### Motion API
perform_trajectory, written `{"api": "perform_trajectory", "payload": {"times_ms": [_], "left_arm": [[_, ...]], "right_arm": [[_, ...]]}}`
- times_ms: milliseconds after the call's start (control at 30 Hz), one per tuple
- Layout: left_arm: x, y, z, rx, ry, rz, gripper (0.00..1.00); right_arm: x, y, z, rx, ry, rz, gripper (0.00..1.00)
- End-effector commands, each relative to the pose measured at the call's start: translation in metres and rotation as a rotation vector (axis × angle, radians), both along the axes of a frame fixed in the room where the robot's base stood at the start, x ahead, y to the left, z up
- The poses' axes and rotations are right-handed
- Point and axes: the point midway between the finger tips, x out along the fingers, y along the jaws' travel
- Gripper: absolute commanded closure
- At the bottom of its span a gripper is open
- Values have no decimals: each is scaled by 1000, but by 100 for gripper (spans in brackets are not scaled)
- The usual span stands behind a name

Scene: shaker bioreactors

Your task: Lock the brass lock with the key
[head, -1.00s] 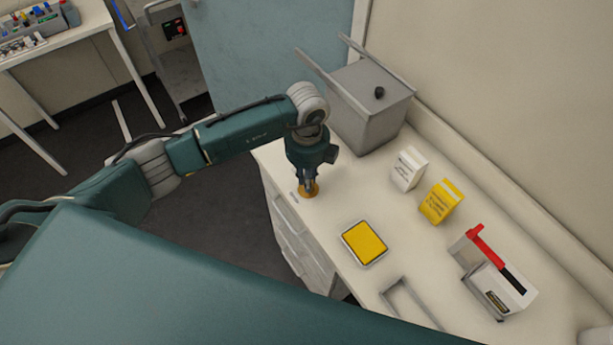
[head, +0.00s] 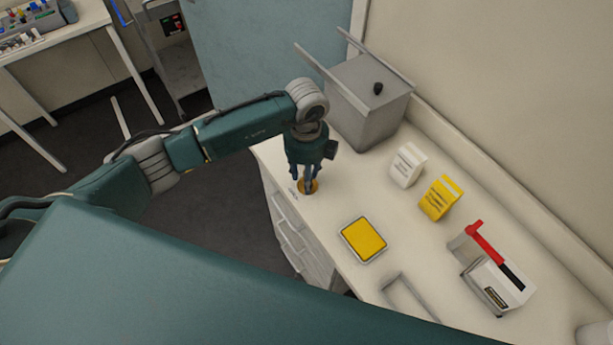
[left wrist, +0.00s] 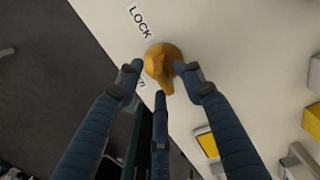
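The brass lock (head: 313,187) is a round brass piece on the white counter near its left edge. In the left wrist view the brass lock (left wrist: 152,52) has a raised brass part pointing toward the fingers, which looks like the key (left wrist: 166,84), though I cannot clearly tell key from lock. A label reading LOCK lies beside it; a second label is partly hidden. My left gripper (head: 305,176) is directly above the lock, pointing down. In the left wrist view my left gripper (left wrist: 158,78) has its three fingers spread around the brass part, with gaps between the tips. My right gripper is out of view.
A yellow-topped tray (head: 363,240) lies on the counter (head: 325,222). A grey lidded bin (head: 360,115) stands behind the gripper. White (head: 407,165) and yellow (head: 440,198) boxes and a red-handled device (head: 493,280) stand to the right. Floor lies left of the counter.

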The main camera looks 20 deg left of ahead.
Motion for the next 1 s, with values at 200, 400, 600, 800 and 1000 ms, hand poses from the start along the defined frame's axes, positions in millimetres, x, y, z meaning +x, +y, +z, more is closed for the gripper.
{"api": "perform_trajectory", "payload": {"times_ms": [200, 400, 600, 800, 1000], "left_arm": [[3, -1, 41, -2, -6, -2, 63], [2, -1, 83, -1, -4, -1, 63], [1, -1, 108, -1, -1, -1, 63], [1, -2, 114, -1, 1, -1, 63], [-6, -28, 108, -88, 6, -51, 63]], "right_arm": [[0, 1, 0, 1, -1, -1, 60], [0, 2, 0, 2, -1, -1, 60], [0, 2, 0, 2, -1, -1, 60], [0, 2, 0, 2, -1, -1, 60], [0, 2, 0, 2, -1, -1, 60]]}}
